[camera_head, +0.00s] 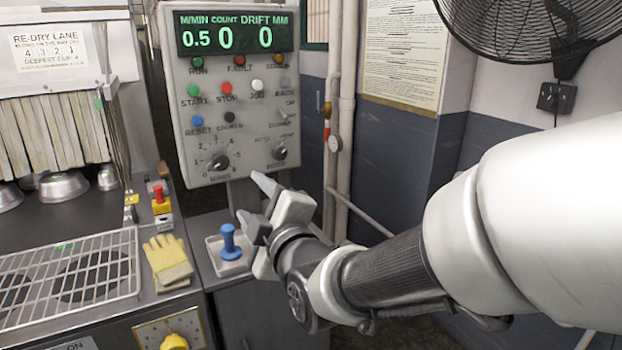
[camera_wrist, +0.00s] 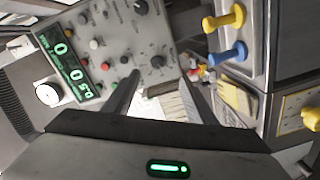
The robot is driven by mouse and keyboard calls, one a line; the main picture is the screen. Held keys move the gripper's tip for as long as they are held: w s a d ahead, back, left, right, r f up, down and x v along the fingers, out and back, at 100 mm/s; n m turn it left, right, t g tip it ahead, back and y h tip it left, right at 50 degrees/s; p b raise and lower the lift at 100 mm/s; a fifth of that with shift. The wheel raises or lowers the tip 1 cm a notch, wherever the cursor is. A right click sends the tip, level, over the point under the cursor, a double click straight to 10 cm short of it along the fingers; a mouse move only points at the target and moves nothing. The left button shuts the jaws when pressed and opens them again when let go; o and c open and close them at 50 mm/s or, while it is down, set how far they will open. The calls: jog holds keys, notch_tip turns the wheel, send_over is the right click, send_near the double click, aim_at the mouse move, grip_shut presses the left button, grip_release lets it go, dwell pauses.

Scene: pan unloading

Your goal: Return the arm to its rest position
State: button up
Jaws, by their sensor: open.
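My arm reaches in from the right in the head view. My gripper (camera_head: 254,200) is in front of the lower part of the grey control panel (camera_head: 232,100), with its fingers apart and nothing between them. It is above and to the right of a small tray (camera_head: 212,242) with a blue-handled tool (camera_head: 230,240) standing in it. In the wrist view my gripper's two dark fingers (camera_wrist: 163,88) are spread. The blue tool (camera_wrist: 230,52) also shows there, beside a yellow-handled one (camera_wrist: 228,17).
Yellow gloves (camera_head: 168,262) lie beside a wire rack (camera_head: 70,280). A red emergency button (camera_head: 159,198) stands behind them. Metal bowls (camera_head: 63,186) sit under hanging strips at left. Pipes (camera_head: 340,130) and a black fan (camera_head: 540,25) are along the wall.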

jog(key=s+d+f+m+g+h, duration=0.25)
jog(key=d+m, duration=0.25)
jog(key=d, duration=0.3)
jog(key=s+d+f+m+g+h, duration=0.1)
jog(key=d+m+h, duration=0.25)
jog(key=d, duration=0.45)
jog(key=s+d+f+m+g+h, duration=0.2)
jog(key=s+d+m+g, duration=0.1)
jog(key=s+d+m, duration=0.4)
jog(key=s+d+f+m+g+h, duration=0.1)
jog(key=s+d+f+m+g, duration=0.2)
jog(key=s, duration=0.6)
notch_tip(320, 180, up, 22)
jog(key=p, duration=2.1)
jog(key=shift+d+f, duration=0.15)
jog(key=shift+d, duration=0.3)
